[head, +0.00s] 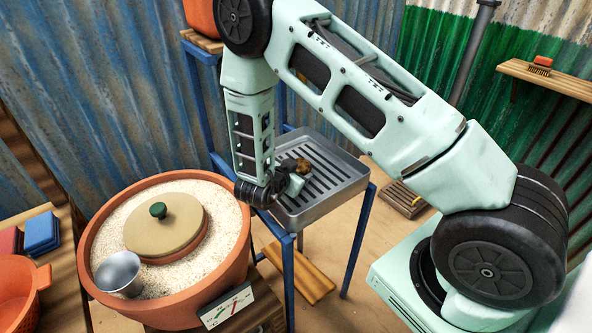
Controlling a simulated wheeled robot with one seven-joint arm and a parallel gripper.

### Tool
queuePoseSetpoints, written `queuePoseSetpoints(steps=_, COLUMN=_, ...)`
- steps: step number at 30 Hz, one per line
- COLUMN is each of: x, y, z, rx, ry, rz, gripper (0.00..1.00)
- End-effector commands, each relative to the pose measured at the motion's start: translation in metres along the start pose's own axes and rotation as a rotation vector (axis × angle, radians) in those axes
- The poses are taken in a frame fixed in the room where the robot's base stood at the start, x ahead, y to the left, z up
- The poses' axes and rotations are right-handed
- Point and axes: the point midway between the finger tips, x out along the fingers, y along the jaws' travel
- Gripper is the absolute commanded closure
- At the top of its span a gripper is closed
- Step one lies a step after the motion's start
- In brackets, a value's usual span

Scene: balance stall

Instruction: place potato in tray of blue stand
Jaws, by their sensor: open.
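A brown potato (302,166) shows in the slatted grey tray (345,188) of the blue stand (363,238), towards the tray's left back part. My gripper (287,190) is low over the tray's left side, just in front of the potato. The jaws are open, and one pale finger shows beside the potato. Whether a finger touches the potato cannot be told from this view. The wrist hides the tray's left edge.
A large terracotta tub (100,222) of pale grain, with a lid (165,228) and metal scoop (119,272), stands left of the stand. A wooden shelf (550,78) with a brush is at the right wall. The tray's right half is empty.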

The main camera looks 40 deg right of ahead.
Motion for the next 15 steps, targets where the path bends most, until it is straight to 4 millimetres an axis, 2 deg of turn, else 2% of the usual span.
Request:
queuePoseSetpoints(steps=9, x=-0.065, y=-0.002, z=0.001, rx=0.000, ry=-0.001, rz=-0.007, gripper=0.40)
queuePoseSetpoints(steps=15, x=-0.098, y=-0.001, z=0.001, rx=0.000, ry=-0.001, rz=-0.006, gripper=0.40)
